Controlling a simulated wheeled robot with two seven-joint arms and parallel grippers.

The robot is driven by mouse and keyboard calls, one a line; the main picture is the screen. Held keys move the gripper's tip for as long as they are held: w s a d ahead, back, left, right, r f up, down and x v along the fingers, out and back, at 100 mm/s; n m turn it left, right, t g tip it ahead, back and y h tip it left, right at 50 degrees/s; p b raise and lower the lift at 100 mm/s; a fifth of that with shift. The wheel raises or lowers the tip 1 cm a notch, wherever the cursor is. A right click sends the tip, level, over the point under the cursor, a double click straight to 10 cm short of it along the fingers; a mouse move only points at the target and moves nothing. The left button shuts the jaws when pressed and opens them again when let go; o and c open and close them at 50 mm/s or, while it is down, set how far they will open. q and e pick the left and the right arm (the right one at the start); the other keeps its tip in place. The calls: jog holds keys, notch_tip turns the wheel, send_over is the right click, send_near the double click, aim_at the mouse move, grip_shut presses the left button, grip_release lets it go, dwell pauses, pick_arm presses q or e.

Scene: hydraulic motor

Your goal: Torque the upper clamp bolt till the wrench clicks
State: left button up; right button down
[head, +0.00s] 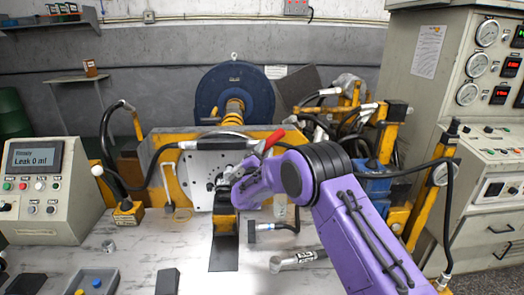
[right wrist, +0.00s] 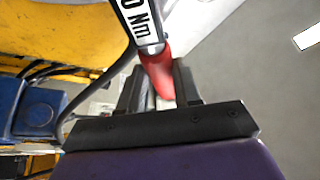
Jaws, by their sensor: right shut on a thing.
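A torque wrench with a red grip (head: 271,141) stands out in front of the light mounting plate (head: 198,168) in the head view. My right gripper (right wrist: 158,85) is shut on the wrench's red grip (right wrist: 158,72), which lies between its two dark fingers in the right wrist view. A white label (right wrist: 138,20) ending in "0 Nm" shows on the wrench beyond the grip. My purple right arm and wrist cover part of the plate's right side. I cannot make out the upper clamp bolt or whether the wrench head is on it. My left gripper is not in view.
A console (head: 38,187) at the left reads "Leak 0 ml". A blue disc (head: 233,92) stands behind the yellow frame. A grey tray (head: 92,284), a dark block (head: 167,281) and a metal fitting (head: 297,259) lie on the bench. Hoses and yellow fixtures crowd the right.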

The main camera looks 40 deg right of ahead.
jog(key=shift+s+d+f+m+g+b, duration=0.15)
jog(key=shift+d+m+g+b, duration=0.1)
jog(key=shift+d+m, duration=0.25)
jog(key=shift+s+d+f+m+g+b, duration=0.15)
jog(key=shift+d+m+g+b, duration=0.15)
jog(key=shift+m, duration=0.3)
jog(key=shift+f, duration=0.1)
jog(key=shift+s+d+f+m+g+b, duration=0.2)
jog(key=shift+d+f+m+g+b, duration=0.15)
jog(key=shift+f+m, duration=0.2)
jog(key=shift+s+d+f+m+g+b, duration=0.1)
jog(key=shift+s+d+f+m+b, duration=0.1)
jog(key=shift+f+m+b, duration=0.25)
jog(key=shift+f, duration=0.15)
jog(key=shift+s+d+f+m+g+b, duration=0.1)
jog(key=shift+d+f+m+g+b, duration=0.1)
jog(key=shift+f+m+b, duration=0.35)
jog(key=shift+s+d+f+m+g+b, duration=0.1)
jog(key=shift+d+f+m+g+b, duration=0.2)
jog(key=shift+f, duration=0.3)
jog(key=shift+a+f, duration=0.1)
